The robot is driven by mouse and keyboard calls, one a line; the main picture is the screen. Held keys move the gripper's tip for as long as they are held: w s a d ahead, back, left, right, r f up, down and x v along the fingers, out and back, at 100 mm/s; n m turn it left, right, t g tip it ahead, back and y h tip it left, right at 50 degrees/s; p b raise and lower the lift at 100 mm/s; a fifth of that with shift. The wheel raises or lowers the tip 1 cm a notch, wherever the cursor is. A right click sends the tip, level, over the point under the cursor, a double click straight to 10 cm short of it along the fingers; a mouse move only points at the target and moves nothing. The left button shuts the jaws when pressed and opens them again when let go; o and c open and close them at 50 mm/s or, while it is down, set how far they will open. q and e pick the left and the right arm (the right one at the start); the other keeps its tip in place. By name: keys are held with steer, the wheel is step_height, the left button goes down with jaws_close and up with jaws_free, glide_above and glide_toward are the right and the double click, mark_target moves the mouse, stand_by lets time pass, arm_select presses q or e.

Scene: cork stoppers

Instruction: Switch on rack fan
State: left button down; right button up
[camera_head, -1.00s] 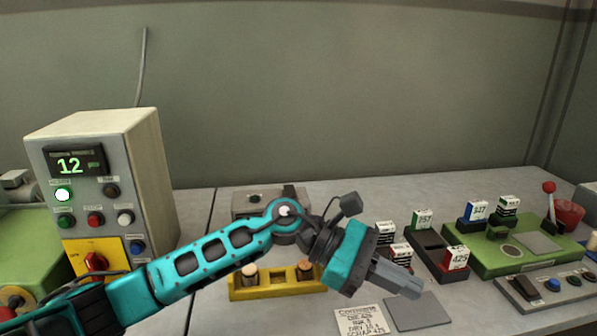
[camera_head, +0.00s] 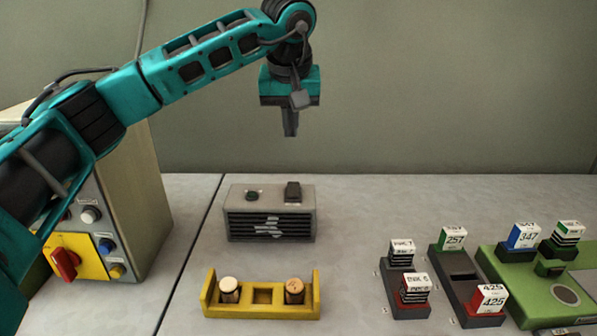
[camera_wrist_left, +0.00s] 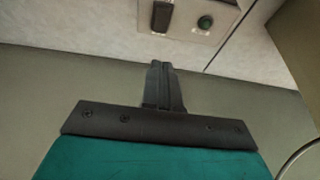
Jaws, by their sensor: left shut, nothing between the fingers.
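The rack fan (camera_head: 270,226) is a grey box with a dark slatted front, standing behind a yellow cork rack (camera_head: 262,309). On its top are a black rocker switch (camera_head: 293,192) and a small dark green round lamp or button (camera_head: 252,195). The left wrist view shows the rocker (camera_wrist_left: 162,16) and the green round piece (camera_wrist_left: 205,22) at the top edge. My left gripper (camera_head: 290,132) is shut and empty, pointing down, apart from the box and above the rocker in the picture. Its shut fingers (camera_wrist_left: 157,68) show in the left wrist view. My right gripper is out of view.
The yellow rack holds two corks (camera_head: 229,290) with an empty slot between them. A control cabinet (camera_head: 140,215) stands at the left, partly behind my arm. Dark trays with labelled blocks (camera_head: 452,240) and a green machine (camera_head: 530,300) are at the right.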

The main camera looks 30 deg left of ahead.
mark_target(292, 184)
arm_select(q)
steer(key=shift+s, duration=0.1)
steer(key=shift+f, duration=0.1)
steer(key=x, duration=1.4)
steer(key=shift+s+d, duration=0.15)
steer(key=shift+s, duration=0.1)
